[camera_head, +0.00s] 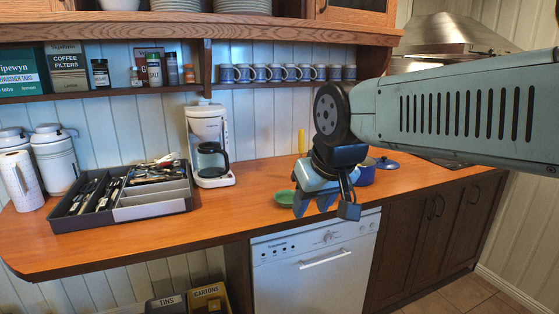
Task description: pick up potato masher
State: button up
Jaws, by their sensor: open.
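A dark utensil tray (153,213) with grey dividers lies on the wooden counter at the left. Several utensils with black and metal parts lie in its compartments. They are too small and crowded for me to tell which one is the potato masher. My gripper (326,208) hangs in the middle of the view, in front of the counter's edge and well to the right of the tray. It is open, and nothing shows between its fingers. My arm reaches in from the right and hides part of the counter and wall.
A white coffee maker (207,142) stands just right of the tray. White canisters (54,160) and a paper towel roll (20,181) stand at its left. A green bowl (285,197) and a blue pot (366,173) are near my gripper. A mug shelf (290,84) hangs above.

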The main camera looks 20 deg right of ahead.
aim_at(302, 135)
jog(key=z, duration=0.4)
jog(key=i, duration=1.05)
jog(key=u, duration=0.35)
